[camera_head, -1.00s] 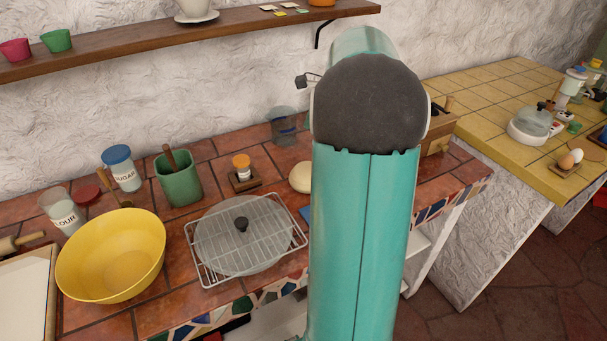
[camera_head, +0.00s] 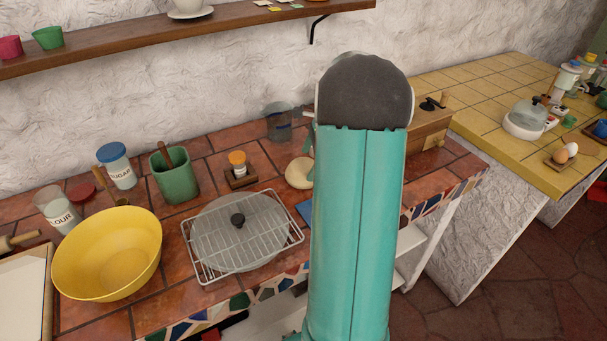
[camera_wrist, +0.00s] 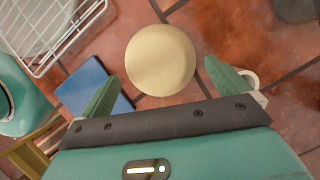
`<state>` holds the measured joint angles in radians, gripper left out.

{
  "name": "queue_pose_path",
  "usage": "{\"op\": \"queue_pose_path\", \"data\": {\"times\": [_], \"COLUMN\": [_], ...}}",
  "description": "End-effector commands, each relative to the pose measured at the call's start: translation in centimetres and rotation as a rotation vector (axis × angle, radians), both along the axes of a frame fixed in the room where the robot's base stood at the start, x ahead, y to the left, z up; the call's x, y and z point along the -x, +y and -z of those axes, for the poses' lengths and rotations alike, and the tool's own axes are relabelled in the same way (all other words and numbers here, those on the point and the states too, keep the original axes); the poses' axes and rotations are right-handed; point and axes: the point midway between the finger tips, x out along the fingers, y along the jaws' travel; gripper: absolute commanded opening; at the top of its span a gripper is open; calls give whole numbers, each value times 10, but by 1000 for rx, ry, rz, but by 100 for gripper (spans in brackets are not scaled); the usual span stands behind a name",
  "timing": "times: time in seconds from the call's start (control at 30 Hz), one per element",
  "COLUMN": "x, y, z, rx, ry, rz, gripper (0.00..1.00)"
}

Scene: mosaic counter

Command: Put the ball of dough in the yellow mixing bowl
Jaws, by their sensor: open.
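The ball of dough (camera_wrist: 160,60) is pale and round and lies on the tiled counter. In the wrist view it sits just beyond and between the two green fingers of my gripper (camera_wrist: 158,88), which are open and spread wider than the dough. In the head view the dough (camera_head: 299,173) shows left of my arm, partly hidden, with a bit of my gripper at its right edge. The yellow mixing bowl (camera_head: 108,254) stands empty at the left front of the counter.
A wire rack (camera_head: 290,239) over a round lid lies between bowl and dough. A blue flat item (camera_wrist: 93,88) lies beside the dough.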

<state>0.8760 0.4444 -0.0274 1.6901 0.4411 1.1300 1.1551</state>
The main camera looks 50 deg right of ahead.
Motion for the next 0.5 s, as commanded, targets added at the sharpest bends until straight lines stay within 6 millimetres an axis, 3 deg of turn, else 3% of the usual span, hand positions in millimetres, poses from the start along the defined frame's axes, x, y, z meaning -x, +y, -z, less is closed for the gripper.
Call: {"op": "queue_pose_path", "data": {"times": [0.2, 0.5], "x": [-6, -8], "y": [10, 11], "z": [30, 34], "rx": [-1, 0], "ry": [1, 0], "rz": [1, 0], "gripper": [100, 98]}}
